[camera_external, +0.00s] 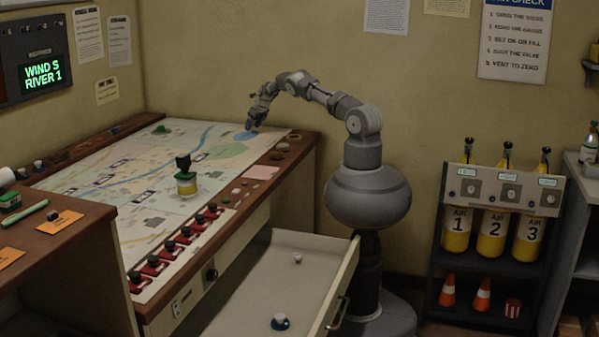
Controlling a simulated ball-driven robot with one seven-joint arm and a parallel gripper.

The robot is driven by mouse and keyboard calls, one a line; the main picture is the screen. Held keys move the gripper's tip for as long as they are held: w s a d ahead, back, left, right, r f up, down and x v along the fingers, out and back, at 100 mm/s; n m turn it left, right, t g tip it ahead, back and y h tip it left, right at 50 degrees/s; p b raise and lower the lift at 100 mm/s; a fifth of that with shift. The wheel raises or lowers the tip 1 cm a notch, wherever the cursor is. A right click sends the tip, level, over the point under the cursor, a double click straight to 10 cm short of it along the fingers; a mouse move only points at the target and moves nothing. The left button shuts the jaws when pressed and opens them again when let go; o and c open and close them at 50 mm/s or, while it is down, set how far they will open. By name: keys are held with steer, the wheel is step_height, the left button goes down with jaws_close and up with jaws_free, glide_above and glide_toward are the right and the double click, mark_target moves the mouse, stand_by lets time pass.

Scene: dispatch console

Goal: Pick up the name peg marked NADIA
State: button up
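My gripper (257,115) is over the far right corner of the map (110,190), near a blue patch. Its fingers are small and dark here, and I cannot tell whether they are open or shut. I see nothing clearly held. No readable NADIA mark shows. Several dark-topped pegs (185,231) stand in a row on red bases along the desk's near right edge.
A yellow-green piece with a black top (186,183) stands on the map. Round dark items (281,147) and a pink paper (261,172) lie along the desk's right rim. The open drawer juts out beside my base. A rack of yellow air cylinders (491,235) stands at right.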

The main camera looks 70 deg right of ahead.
steer(key=c, duration=1)
